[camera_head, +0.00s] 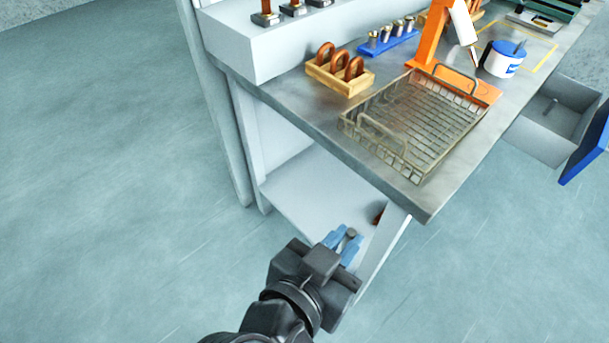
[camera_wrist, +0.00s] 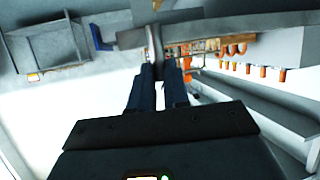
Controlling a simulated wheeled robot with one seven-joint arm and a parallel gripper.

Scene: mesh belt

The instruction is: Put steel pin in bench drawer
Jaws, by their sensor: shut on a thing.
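My gripper (camera_head: 343,244) has blue fingers and is low in front of the bench, beside the lower shelf. It is shut on a small grey steel pin (camera_head: 351,234), of which only the end shows between the fingertips. In the wrist view the dark fingers (camera_wrist: 157,85) hold the upright pin (camera_wrist: 157,42). The bench drawer (camera_head: 546,133) is open at the far right, a grey box with a blue front (camera_head: 590,145). It is well away from my gripper. A small thin object lies in it. A grey open box shows in the wrist view, top left.
On the bench top (camera_head: 425,200) stand a wire basket (camera_head: 415,165) near the front corner, a wooden rack (camera_head: 338,83) with brown rings, a blue holder (camera_head: 388,42) with metal cylinders, an orange stand (camera_head: 430,35) and a white-blue cup (camera_head: 503,58). The floor at left is clear.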

